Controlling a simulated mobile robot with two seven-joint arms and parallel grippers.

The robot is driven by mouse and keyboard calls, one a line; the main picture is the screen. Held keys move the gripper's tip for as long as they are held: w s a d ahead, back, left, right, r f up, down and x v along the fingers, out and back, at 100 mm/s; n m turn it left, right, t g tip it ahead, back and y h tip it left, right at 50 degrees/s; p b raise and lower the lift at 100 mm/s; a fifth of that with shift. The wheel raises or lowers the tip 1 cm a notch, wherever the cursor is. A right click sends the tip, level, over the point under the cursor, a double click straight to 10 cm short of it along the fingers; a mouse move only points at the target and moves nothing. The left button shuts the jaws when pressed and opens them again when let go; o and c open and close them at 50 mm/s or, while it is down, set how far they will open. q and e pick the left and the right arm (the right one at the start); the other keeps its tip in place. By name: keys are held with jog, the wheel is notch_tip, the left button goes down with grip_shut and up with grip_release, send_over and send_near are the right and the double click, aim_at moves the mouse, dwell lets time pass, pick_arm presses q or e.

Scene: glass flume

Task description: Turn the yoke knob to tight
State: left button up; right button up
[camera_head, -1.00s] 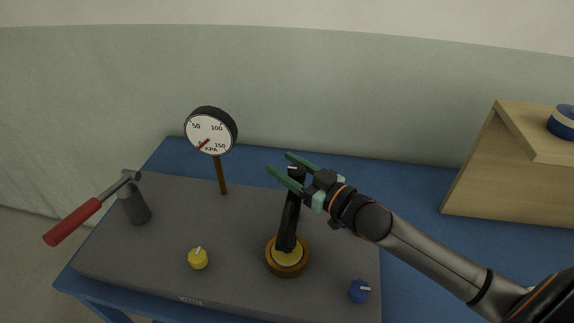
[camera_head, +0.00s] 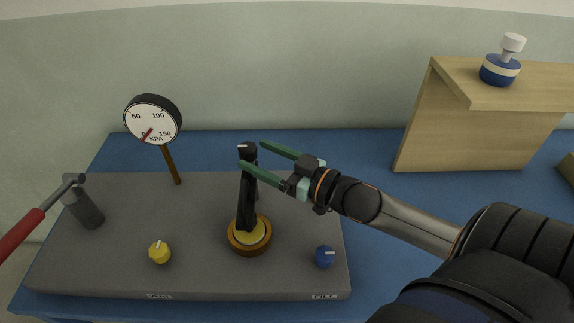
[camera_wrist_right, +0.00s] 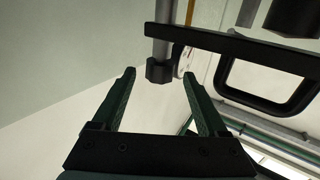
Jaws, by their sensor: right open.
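The black yoke (camera_head: 246,205) stands upright on a round wooden base with a yellow disc. A small dark knob with a pale mark (camera_head: 245,147) sits at its top; I take this for the yoke knob. My right gripper (camera_head: 252,155) is open at the yoke's top, its near finger crossing in front of the yoke and its far finger just right of it. In the right wrist view a dark hexagonal knob (camera_wrist_right: 159,71) on a grey shaft appears between the open fingertips, slightly beyond them; contact is not visible. My left gripper is not in view.
The grey board carries a yellow knob (camera_head: 159,252), a blue knob (camera_head: 325,256) and a pressure gauge (camera_head: 153,119) on a post. A red-handled lever (camera_head: 25,232) is at left. A wooden stand (camera_head: 480,130) with a blue-and-white object is at right.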

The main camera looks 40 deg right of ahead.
jog(key=v, duration=0.6)
jog(key=shift+s, duration=0.1)
dwell(0.6)
